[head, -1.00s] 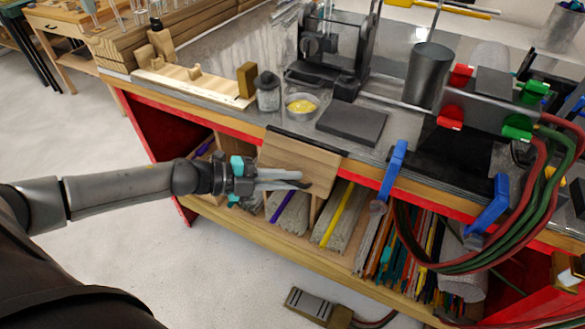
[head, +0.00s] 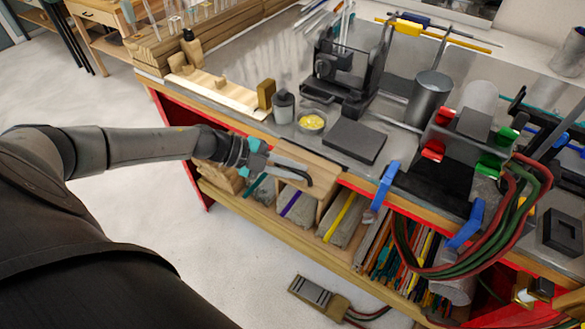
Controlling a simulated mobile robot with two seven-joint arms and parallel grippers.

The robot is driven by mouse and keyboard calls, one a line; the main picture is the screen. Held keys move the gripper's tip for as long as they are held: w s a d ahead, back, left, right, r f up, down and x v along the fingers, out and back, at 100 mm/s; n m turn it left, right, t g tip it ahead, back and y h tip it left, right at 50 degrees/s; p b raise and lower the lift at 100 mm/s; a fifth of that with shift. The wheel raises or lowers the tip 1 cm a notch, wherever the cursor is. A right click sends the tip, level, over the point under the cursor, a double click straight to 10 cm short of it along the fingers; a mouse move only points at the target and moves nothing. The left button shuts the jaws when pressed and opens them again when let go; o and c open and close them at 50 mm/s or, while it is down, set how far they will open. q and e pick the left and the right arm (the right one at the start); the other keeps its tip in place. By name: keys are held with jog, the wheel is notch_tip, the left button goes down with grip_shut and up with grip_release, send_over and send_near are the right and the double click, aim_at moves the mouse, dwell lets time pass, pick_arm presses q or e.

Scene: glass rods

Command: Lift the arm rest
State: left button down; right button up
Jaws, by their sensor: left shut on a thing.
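The arm rest (head: 322,170) is a light wooden board at the front edge of the bench, between the dish and the open shelf. It now sits close to level, near the bench-top height, and shows foreshortened. My left gripper (head: 293,172) is at its front left part, shut on it. The fingers partly cover the board, so their exact grip on its edge is hard to see. My right gripper is not in view.
On the bench above stand a dish of yellow material (head: 311,122), a grey jar (head: 284,106) and a dark flat block (head: 355,140). Blue clamps (head: 386,186) and hoses (head: 413,245) are to the right. Shelf bins with rods lie below. A foot pedal (head: 318,297) is on the floor.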

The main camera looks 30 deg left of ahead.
pick_arm(q)
jog(key=shift+w+r+p, duration=0.45)
jog(key=shift+r+p, duration=0.05)
jog(key=shift+r, duration=0.2)
jog(key=shift+w+r, duration=0.1)
jog(key=c, duration=0.9)
grip_release()
jog(key=shift+s+a, duration=0.35)
jog(key=shift+a, duration=0.05)
jog(key=shift+p+v, duration=0.3)
jog(key=shift+v, duration=6.9)
jog(key=shift+w+r, duration=0.1)
